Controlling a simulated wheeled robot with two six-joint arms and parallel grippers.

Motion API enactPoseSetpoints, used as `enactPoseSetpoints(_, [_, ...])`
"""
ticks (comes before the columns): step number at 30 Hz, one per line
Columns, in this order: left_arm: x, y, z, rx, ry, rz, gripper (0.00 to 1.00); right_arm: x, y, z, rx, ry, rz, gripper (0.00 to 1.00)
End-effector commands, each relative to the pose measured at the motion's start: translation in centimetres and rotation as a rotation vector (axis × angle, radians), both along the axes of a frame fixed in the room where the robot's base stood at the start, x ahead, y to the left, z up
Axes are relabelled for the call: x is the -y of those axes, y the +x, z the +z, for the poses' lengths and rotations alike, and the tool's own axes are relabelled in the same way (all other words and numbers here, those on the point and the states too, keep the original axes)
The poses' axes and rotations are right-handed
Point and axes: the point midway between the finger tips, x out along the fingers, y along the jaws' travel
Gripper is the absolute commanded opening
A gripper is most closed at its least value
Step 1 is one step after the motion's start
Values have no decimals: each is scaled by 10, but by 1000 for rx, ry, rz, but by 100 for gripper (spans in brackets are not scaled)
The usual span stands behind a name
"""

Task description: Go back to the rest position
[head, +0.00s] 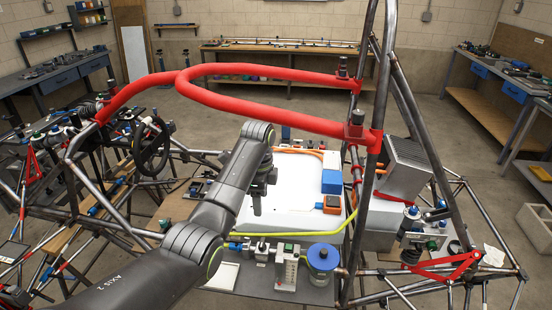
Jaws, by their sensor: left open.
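My left arm reaches in from the bottom left over the tube chassis (370,190). Its gripper (257,208) points down in front of the white box (300,190) in the middle of the chassis. The jaws are open, and I see nothing held between them. The fingers are small and dark, and the picture does not show whether they touch the white surface. My right gripper is not in view.
A red padded tube (250,72) loops above and behind my left arm. Upright steel tubes stand to the right. A blue-lidded jar (322,260) and small fittings sit on the front shelf. Workbenches (290,50) line the walls, with open floor between.

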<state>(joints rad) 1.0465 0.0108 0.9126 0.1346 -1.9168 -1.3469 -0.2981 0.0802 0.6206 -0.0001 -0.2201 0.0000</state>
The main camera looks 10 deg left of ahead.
Motion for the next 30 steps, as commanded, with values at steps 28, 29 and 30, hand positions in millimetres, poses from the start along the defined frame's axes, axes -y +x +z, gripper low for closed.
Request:
enactPoseSetpoints(28, [-130, -221, -182, 186, -81, 991, 60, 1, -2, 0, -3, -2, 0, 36])
enactPoseSetpoints(29, [-134, -233, -183, 195, -85, 1028, 60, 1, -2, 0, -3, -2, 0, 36])
enactPoseSetpoints(30, [-139, -248, -184, 208, -88, 1076, 60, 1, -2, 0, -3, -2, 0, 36])
